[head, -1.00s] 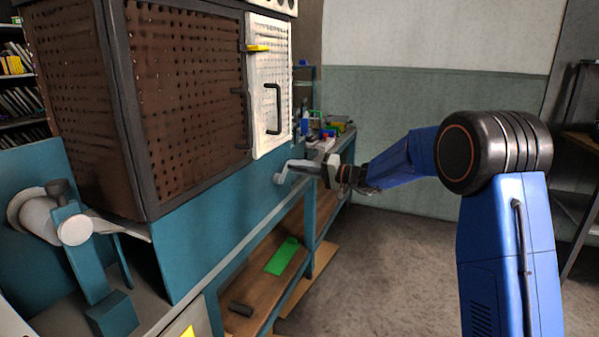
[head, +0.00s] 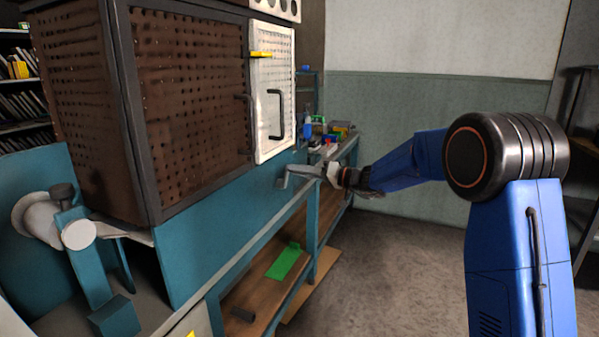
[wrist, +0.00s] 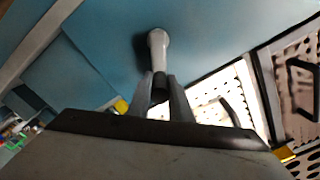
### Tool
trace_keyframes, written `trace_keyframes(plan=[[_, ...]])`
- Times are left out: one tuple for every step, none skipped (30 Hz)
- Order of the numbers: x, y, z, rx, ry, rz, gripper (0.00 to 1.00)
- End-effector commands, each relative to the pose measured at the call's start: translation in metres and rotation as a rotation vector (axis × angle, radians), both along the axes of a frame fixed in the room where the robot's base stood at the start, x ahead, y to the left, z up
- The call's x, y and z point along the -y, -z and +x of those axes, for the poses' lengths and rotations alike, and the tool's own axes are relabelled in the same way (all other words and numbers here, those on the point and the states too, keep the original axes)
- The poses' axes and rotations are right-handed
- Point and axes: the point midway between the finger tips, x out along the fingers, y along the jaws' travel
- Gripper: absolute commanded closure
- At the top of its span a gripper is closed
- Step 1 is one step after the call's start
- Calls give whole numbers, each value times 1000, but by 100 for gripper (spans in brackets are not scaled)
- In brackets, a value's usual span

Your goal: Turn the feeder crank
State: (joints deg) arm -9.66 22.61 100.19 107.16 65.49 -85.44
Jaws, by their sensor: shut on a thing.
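The feeder crank (head: 283,180) is a light grey metal arm on the teal front panel of the machine, below the white door. In the wrist view the crank (wrist: 157,45) comes out of the teal panel toward my fingers. My gripper (head: 322,171) is at the crank's outer end in the head view. In the wrist view my gripper (wrist: 160,92) is shut on the crank's dark handle, between the two grey fingers. Most of the handle is hidden by the fingers.
A brown perforated cabinet (head: 195,90) with a white door (head: 272,85) stands above the teal panel (head: 215,225). A roller (head: 78,235) is at the left. A green sheet (head: 284,262) lies on the lower wooden shelf. Small items stand behind the gripper; the floor at right is clear.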

Motion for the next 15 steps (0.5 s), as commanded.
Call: trace_keyframes(plan=[[0, 3, -1, -4, -2, -2, 100], [0, 3, -1, -4, -2, -2, 100], [0, 3, -1, -4, -2, -2, 100], [0, 3, -1, -4, -2, -2, 100], [0, 3, -1, -4, -2, -2, 100], [0, 3, -1, -4, -2, -2, 74], [0, 3, -1, -4, -2, -2, 67], [0, 3, -1, -4, -1, -2, 63], [0, 3, 0, -4, -1, -2, 63], [0, 2, 0, -4, -1, -2, 63], [0, 2, 0, -4, -1, -2, 63], [0, 2, 0, -4, -1, -1, 63], [0, 2, 0, -4, -1, -1, 63], [0, 2, 0, -4, -1, -1, 63], [0, 2, 0, -4, -1, -1, 63]])
